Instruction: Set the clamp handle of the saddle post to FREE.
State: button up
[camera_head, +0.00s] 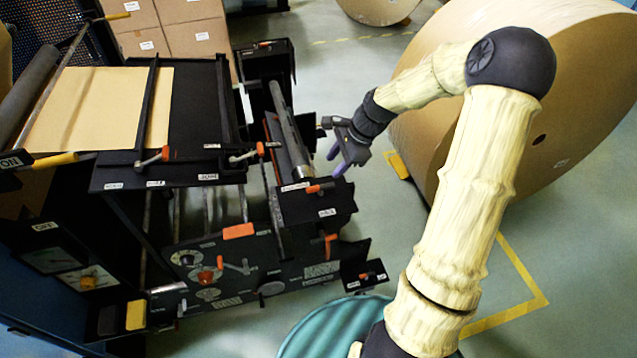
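Several orange-tipped handles show on the black machine, and their labels are too small to read, so I cannot tell which one is the saddle post's clamp handle. One orange handle (319,188) lies on top of the black block nearest my gripper. Another orange handle (329,241) stands on the side below it, and one more orange handle (371,276) sits on a low bracket. My gripper (336,160) is just right of and above the black block, apart from the handles. Its purple-tipped fingers look spread, with nothing seen between them.
Two more orange-tipped levers, a left lever (152,160) and a right lever (246,155), are on the front edge of the paper table. A large kraft roll (590,130) stands at right, close to my arm. Cardboard boxes (165,30) are at the back.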

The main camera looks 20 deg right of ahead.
aim_at(316, 187)
jog(key=p+x, duration=0.1)
jog(key=x, duration=1)
jog(key=shift+w+p, duration=0.15)
jog(key=shift+p, duration=0.15)
jog(key=shift+f, duration=0.15)
grip_shut()
